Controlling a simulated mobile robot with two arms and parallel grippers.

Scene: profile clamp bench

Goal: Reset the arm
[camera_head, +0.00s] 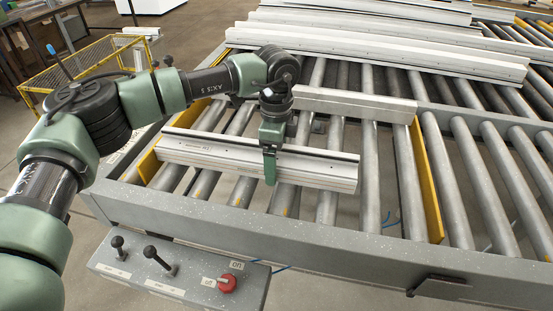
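My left arm (165,88) comes in from the left, bends at the top and reaches down over the roller bench. My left gripper (270,162) is at a pale metal profile (205,152) on the near rollers. One green finger hangs over the profile's front face, right of its middle. The other finger is hidden, so I cannot tell whether the gripper is closed on it. My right arm and gripper are not in view.
Several long profiles (380,55) are stacked at the back. A control box (178,272) with two levers and a red knob (227,283) sits at the front. A yellow wire cage (85,68) stands behind my arm.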

